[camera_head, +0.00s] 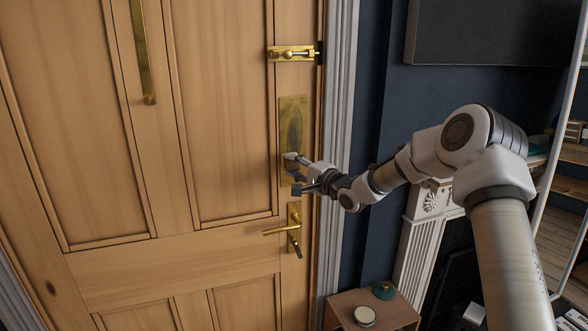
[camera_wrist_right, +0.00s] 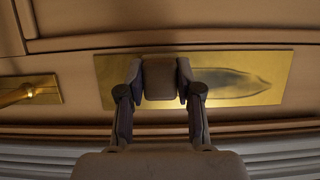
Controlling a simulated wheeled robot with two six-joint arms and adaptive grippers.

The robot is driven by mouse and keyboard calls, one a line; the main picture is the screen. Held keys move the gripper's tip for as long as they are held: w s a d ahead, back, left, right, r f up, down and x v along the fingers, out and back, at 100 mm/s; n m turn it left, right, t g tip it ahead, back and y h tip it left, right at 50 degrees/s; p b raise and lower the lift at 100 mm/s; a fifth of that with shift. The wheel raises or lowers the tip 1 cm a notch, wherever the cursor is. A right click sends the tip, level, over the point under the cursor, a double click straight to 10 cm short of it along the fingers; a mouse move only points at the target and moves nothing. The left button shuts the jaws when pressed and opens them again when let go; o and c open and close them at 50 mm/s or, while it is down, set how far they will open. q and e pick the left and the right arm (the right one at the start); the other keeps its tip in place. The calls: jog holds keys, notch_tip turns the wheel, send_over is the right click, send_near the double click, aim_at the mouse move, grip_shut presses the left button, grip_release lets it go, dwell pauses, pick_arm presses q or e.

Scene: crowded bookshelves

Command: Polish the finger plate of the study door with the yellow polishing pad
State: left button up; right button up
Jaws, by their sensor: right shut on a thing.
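The finger plate (camera_head: 291,112) is a tall brass plate on the right side of the wooden study door. It also shows in the wrist view (camera_wrist_right: 272,62), with a dark oval smudge along its right part. My right gripper (camera_head: 296,168) is at the plate's lower part, in from the right. In the wrist view its fingers are shut on a block-shaped pad (camera_wrist_right: 160,80), which looks dull brown in the shade. The pad lies over the plate beside the smudge's end; whether it touches the plate I cannot tell. My left gripper is out of view.
A brass lever handle (camera_head: 285,230) sits just below the plate and a brass bolt (camera_head: 292,53) above it. A long pull bar (camera_head: 143,60) is at upper left. A small wooden table (camera_head: 388,308) holding a round tin (camera_head: 364,316) stands below my arm, beside a white fireplace surround (camera_head: 413,235).

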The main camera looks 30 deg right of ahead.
jog(key=shift+r+p, duration=5.1)
jog(key=shift+r, duration=1.45)
jog(key=shift+f, duration=0.15)
notch_tip(320, 180, down, 17)
jog(key=b, duration=1.1)
notch_tip(320, 180, up, 17)
jog(key=p, duration=1.3)
